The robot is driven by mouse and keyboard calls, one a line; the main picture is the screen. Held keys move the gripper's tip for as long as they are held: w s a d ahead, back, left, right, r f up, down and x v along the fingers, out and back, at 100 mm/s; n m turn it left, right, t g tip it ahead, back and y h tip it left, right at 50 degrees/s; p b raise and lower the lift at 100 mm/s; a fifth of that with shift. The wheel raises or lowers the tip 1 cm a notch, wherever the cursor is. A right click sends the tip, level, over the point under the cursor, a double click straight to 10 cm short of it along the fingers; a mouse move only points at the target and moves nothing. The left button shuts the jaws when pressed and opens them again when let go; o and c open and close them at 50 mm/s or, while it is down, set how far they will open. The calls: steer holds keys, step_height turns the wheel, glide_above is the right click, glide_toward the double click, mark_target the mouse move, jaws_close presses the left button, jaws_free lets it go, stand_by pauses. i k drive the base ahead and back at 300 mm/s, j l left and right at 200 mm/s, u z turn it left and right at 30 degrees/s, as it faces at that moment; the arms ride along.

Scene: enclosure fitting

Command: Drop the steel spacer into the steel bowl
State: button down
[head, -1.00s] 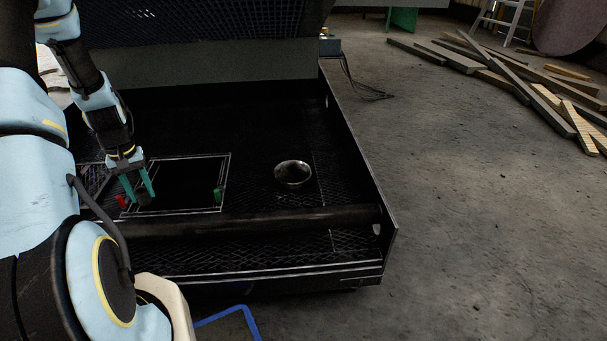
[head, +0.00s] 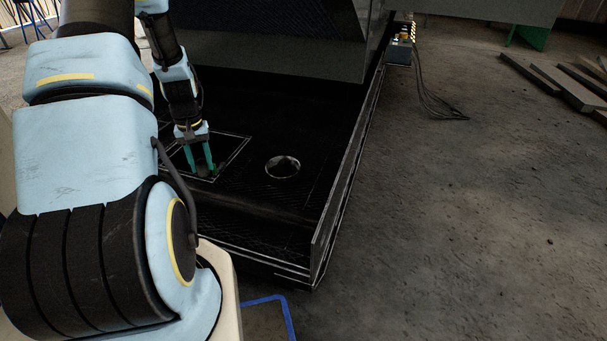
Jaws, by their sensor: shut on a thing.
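The steel bowl (head: 282,167) is a round, shiny, open dish standing upright on the dark mesh floor of the enclosure. My gripper (head: 202,168) is to the left of the bowl, pointing down, with teal fingers low over the white-outlined area. It is shut on a small dark piece between its fingertips, which I take to be the steel spacer (head: 203,171). The piece is small and dark, so its shape and its gap from the floor are hard to tell. The bowl is apart from the gripper.
A white outline (head: 236,155) marks the floor around my gripper. A raised side wall (head: 345,180) edges the enclosure on the right of the bowl. A large dark panel (head: 270,45) stands behind. Planks (head: 555,82) and a cable (head: 432,100) lie on the open concrete floor.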

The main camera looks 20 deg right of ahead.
mark_target(283, 171)
steer(key=k+l+u, duration=0.1)
steer(key=l+u, duration=0.15)
steer(key=l, duration=0.2)
steer(key=k+l+u, duration=0.3)
steer(key=l, duration=0.15)
steer(key=k+l+u, duration=0.1)
steer(key=l+u, duration=0.15)
steer(key=l, duration=0.2)
steer(key=k+l+u, duration=0.3)
steer(key=l+u, duration=0.25)
steer(key=l, duration=0.15)
steer(key=k+l+u, duration=0.1)
steer(key=l+u, duration=0.15)
steer(key=l, duration=0.15)
steer(key=k+l+u, duration=0.1)
steer(key=l+u, duration=0.15)
steer(key=l, duration=0.15)
steer(key=k+l+u, duration=0.25)
steer(key=i+l, duration=0.1)
steer(key=l, duration=0.05)
